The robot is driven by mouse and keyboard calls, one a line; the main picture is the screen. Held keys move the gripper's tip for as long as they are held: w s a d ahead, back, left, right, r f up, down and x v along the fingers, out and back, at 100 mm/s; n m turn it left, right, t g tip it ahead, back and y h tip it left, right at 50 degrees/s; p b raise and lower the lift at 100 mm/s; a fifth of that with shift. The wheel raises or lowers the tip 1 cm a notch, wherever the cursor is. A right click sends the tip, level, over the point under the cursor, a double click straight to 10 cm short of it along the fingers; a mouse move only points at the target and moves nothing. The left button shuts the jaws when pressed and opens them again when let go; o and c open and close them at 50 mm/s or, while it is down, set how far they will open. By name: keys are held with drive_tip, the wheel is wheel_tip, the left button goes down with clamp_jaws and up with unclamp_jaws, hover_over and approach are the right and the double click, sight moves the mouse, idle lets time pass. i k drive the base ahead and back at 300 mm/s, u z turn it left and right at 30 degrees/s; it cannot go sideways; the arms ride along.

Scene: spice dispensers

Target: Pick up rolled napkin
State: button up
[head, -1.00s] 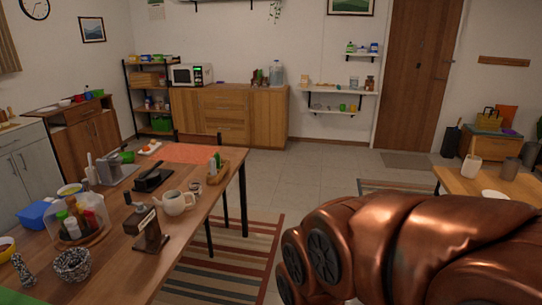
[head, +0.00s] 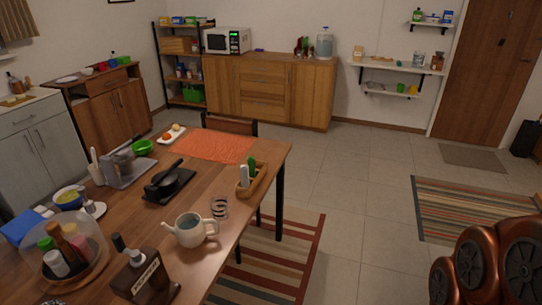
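I cannot make out a rolled napkin for certain. A small cylinder with dark and light bands (head: 219,207) stands on the wooden dining table (head: 215,255), just right of the white teapot (head: 190,231); I cannot tell if it is a glass or a rolled cloth. An orange mat (head: 215,146) lies flat at the table's far end. My copper-coloured arm fills the lower right corner, off to the right of the table. My gripper itself is not in view.
The table also holds a wooden box lettered on its side (head: 146,277), a domed spice carousel (head: 75,250), a black pan (head: 170,180) and a wooden tray with bottles (head: 251,183). A chair (head: 229,126) stands behind.

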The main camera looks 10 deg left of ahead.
sight(251, 160)
drive_tip(key=u, duration=0.35)
drive_tip(key=i, duration=0.95)
drive_tip(key=u, duration=1.25)
drive_tip(key=i, duration=0.5)
drive_tip(key=u, duration=0.55)
